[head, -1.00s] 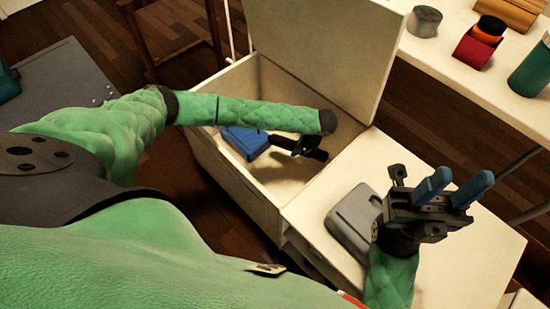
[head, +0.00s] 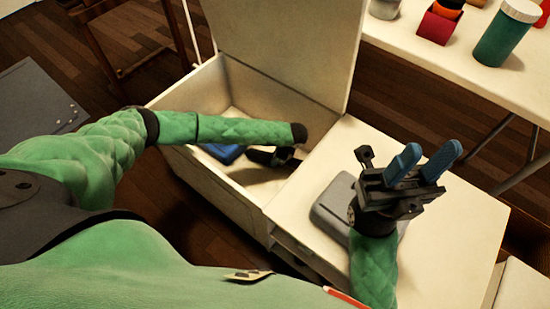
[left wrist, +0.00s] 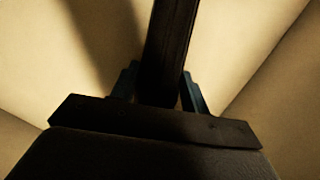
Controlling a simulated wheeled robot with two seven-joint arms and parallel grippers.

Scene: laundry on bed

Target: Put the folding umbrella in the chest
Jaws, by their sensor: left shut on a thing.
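The chest (head: 225,192) is a cream box with its lid (head: 285,50) raised. My left arm reaches over its near left wall, and my left gripper (head: 277,157) is down inside it. The gripper is shut on a long dark thing, seen as a dark bar between the blue fingers in the left wrist view; I take it to be the folding umbrella (left wrist: 170,45). In the head view my forearm and gripper hide most of it. My right gripper (head: 422,165) is open and empty above the cream surface right of the chest.
A grey case (head: 332,208) sits on the cream surface (head: 450,235) under my right gripper. A white table (head: 410,38) at the back right holds a green jar (head: 507,35) and a red holder (head: 437,25).

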